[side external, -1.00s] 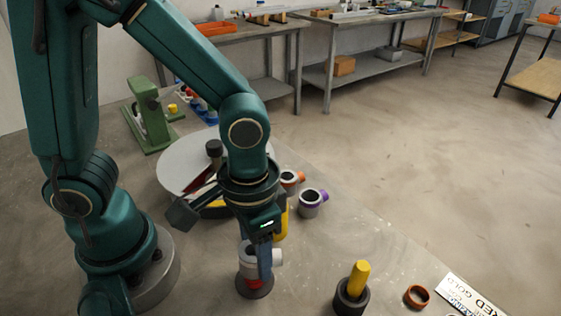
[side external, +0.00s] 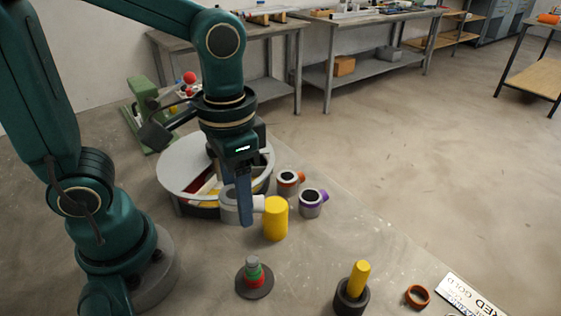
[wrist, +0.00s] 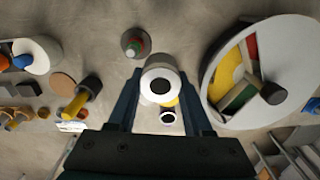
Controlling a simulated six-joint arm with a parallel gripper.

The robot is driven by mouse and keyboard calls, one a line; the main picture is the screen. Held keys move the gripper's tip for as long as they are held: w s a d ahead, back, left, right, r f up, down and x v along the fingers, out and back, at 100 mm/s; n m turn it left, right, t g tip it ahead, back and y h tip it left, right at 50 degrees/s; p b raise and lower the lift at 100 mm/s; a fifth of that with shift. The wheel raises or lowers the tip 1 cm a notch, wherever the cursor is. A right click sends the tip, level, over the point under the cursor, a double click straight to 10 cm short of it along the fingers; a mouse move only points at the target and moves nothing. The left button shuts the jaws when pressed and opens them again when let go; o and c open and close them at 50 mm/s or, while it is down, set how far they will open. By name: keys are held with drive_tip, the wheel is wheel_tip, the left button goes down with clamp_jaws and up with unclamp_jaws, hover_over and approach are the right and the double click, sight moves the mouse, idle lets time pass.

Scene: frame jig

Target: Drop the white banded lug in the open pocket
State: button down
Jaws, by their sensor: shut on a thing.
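My gripper (side external: 238,195) is shut on the white banded lug (side external: 229,207), a grey ring-like part with a white stub pointing right. In the wrist view the lug (wrist: 160,82) sits between the fingers of my gripper (wrist: 160,76), its round bore showing. The lug is held up in front of the round grey carousel (side external: 175,178). In the wrist view the carousel (wrist: 213,86) lies right of the lug, apart from it. Its cover has a wedge opening (wrist: 232,72) showing yellow, red and green surfaces and a dark knob. Which pocket is empty is unclear.
A yellow cylinder (side external: 275,220) stands close right of the lug. Orange-banded (side external: 288,183) and purple-banded (side external: 311,204) lugs stand beyond it. A stepped peg stand (side external: 254,279) is bare in front. A dark holder with a yellow peg (side external: 353,287) is front right.

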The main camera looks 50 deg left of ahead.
drive_tip(key=a+r, duration=0.6)
drive_tip(key=shift+w+a, duration=0.4)
drive_tip(key=shift+w, duration=0.05)
drive_tip(key=shift+w+a+f+m+h, duration=0.1)
drive_tip(key=shift+w+a+f+m, duration=0.7)
drive_tip(key=shift+a+f+m, duration=0.75)
drive_tip(key=shift+w+a+f+m+h, duration=0.1)
drive_tip(key=shift+w+a+f+m, duration=0.75)
drive_tip(key=shift+f+m, duration=1.15)
drive_tip(key=shift+w+a+f+m+h, duration=0.1)
drive_tip(key=shift+w+a+f+m, duration=0.6)
drive_tip(key=shift+a+f+m, duration=1.1)
drive_tip(key=shift+d+f+n, duration=0.5)
drive_tip(key=shift+f+n, duration=0.05)
drive_tip(key=shift+f, duration=0.05)
